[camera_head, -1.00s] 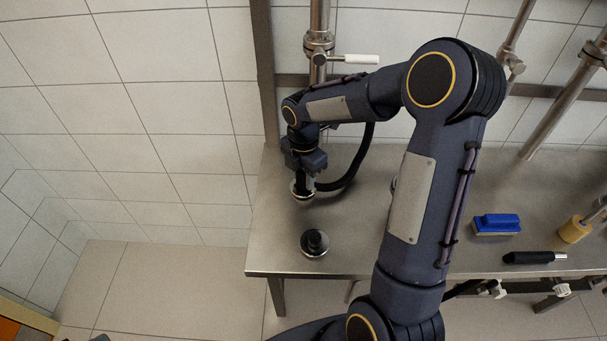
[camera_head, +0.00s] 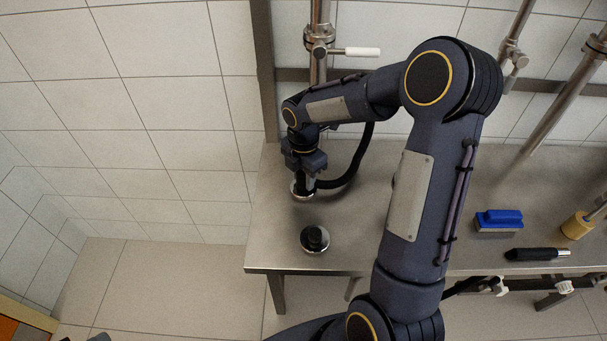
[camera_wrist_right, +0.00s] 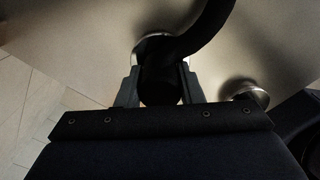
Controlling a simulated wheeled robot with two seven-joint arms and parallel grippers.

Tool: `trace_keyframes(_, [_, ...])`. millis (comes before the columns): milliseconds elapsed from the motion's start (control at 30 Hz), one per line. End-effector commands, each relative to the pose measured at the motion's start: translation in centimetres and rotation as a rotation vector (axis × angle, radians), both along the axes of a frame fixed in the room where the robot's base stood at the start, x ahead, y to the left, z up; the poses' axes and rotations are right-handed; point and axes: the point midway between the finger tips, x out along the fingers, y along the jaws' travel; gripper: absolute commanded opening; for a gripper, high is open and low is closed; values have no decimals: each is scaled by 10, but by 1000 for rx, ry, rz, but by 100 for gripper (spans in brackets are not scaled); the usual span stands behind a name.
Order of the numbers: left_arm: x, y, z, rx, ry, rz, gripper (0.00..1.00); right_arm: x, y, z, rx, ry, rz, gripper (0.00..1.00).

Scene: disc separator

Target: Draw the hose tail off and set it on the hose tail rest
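My right gripper (camera_head: 304,182) reaches down over the left part of the steel table (camera_head: 270,250). In the right wrist view its two fingers (camera_wrist_right: 160,88) close on both sides of the dark hose tail (camera_wrist_right: 160,80). A black hose (camera_head: 352,172) curves away from it to the right and up. A shiny metal rim (camera_head: 300,194) shows right under the gripper; I cannot tell whether the hose tail touches it. A round metal piece with a black top (camera_head: 315,238) stands in front, apart from the gripper. My left gripper is out of view.
A blue block-shaped brush (camera_head: 498,220), a black-handled tool (camera_head: 532,254) and a yellow piece (camera_head: 577,228) lie at the right. A steel pipe with a white-handled valve (camera_head: 360,51) rises behind. My right arm covers the table's middle. The table's left edge is close.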

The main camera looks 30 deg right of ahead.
Motion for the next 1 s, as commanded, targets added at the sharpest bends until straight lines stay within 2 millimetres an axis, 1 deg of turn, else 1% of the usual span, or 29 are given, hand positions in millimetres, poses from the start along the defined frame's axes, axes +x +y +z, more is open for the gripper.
trace_keyframes(33, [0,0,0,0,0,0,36,0,0,1,-1,-2,-1,40])
trace_keyframes(167, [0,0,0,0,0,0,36,0,0,1,0,-1,-1,57])
trace_keyframes(200, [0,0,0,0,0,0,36,0,0,1,0,-1,-1,59])
trace_keyframes(400, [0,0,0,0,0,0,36,0,0,1,0,0,-1,59])
trace_keyframes(500, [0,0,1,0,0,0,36,0,0,4,-1,-1,-1,59])
trace_keyframes(567, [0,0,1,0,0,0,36,1,0,11,0,-4,-2,59])
trace_keyframes(633, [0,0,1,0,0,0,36,1,0,21,0,-4,-2,59])
trace_keyframes(800, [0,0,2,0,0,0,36,1,0,52,-1,-5,0,59])
trace_keyframes(900, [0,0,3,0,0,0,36,1,0,66,0,-4,-1,59])
trace_keyframes(1000, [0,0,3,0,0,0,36,1,0,75,-1,-2,-1,59])
